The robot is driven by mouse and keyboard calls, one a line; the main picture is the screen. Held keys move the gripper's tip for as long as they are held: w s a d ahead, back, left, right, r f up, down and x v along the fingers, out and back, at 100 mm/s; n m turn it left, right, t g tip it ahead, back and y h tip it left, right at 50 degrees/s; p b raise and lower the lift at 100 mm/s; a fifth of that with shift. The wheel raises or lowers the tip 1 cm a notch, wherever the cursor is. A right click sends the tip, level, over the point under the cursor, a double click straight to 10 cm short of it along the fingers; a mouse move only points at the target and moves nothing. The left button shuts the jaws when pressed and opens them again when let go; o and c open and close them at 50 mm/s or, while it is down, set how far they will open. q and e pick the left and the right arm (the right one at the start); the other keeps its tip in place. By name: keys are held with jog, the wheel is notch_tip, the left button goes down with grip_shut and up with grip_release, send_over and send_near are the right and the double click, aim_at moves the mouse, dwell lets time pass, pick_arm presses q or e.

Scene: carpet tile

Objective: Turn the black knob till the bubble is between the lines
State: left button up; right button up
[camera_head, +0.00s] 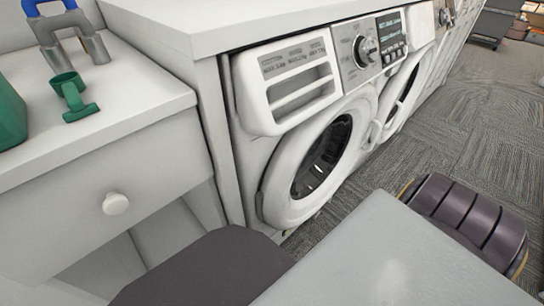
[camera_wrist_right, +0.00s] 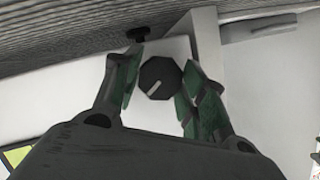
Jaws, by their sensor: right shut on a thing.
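The black knob (camera_wrist_right: 158,73), eight-sided with a pale pointer line, is in the right wrist view against a white surface. My right gripper (camera_wrist_right: 157,92) has its green-padded fingers on either side of the knob and is shut on it. The pale line runs obliquely across the knob's face. The bubble and its lines are not recognisable in either view. The knob and right gripper are not visible in the head view.
In the head view, white washing machines (camera_head: 285,92) stand under a counter (camera_head: 220,14). A white drawer cabinet (camera_head: 60,195) at left bears a green cup-like item (camera_head: 72,97) and a blue-and-grey object (camera_head: 68,35).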

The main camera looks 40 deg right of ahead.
jog(key=shift+s+m+y, duration=0.1)
jog(key=shift+m+y, duration=0.2)
jog(key=shift+m, duration=0.1)
jog(key=shift+a, duration=0.1)
jog(key=o, duration=1)
jog(key=shift+s, duration=0.1)
jog(key=shift+v, duration=5.85)
